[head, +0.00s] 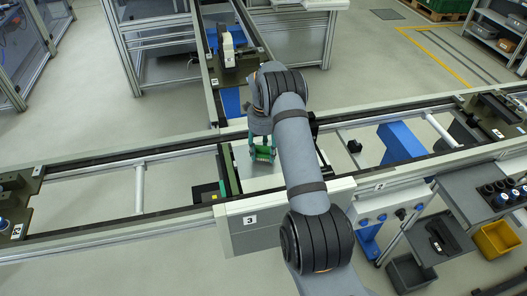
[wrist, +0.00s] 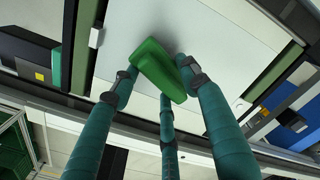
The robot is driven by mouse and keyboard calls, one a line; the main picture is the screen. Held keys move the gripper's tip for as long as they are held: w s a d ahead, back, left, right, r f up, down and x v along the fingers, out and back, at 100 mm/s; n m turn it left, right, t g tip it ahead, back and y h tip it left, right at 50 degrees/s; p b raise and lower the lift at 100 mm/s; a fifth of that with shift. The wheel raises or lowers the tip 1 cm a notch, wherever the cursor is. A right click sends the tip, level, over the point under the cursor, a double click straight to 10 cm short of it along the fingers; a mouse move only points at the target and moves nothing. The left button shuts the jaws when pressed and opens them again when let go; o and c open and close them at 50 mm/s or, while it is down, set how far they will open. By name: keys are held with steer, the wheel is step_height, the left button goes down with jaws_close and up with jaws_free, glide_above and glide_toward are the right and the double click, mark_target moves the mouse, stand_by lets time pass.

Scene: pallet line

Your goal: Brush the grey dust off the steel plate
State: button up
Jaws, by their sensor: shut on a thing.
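My gripper (wrist: 157,84) has three teal fingers, shut on a green block-shaped tool (wrist: 158,66), which looks like the brush. Its bristles do not show. The tool also shows small in the head view (head: 263,153), under my wrist. The pale grey steel plate (wrist: 215,35) lies beneath the tool; in the head view it shows partly (head: 262,179), with my arm over its right part. I cannot tell whether the tool touches the plate. No grey dust can be made out on the visible plate.
A dark green strip (head: 231,170) runs along the plate's left side. Conveyor rails (head: 110,156) extend left and right. A blue part (head: 402,142) stands on the right. A shelf with dark cups (head: 490,190) and a yellow bin (head: 497,238) are at lower right.

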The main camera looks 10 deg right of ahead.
steer(key=shift+f+b, duration=0.75)
steer(key=shift+f, duration=0.05)
steer(key=shift+r, duration=0.1)
steer(key=shift+w+p, duration=0.5)
steer(key=shift+w, duration=1.5)
steer(key=shift+b, duration=0.4)
steer(key=s+b, duration=0.2)
steer(key=b, duration=0.1)
steer(key=shift+s+f, duration=0.35)
steer(key=shift+s, duration=0.05)
steer(key=shift+s+b, duration=0.45)
steer(key=shift+s, duration=0.4)
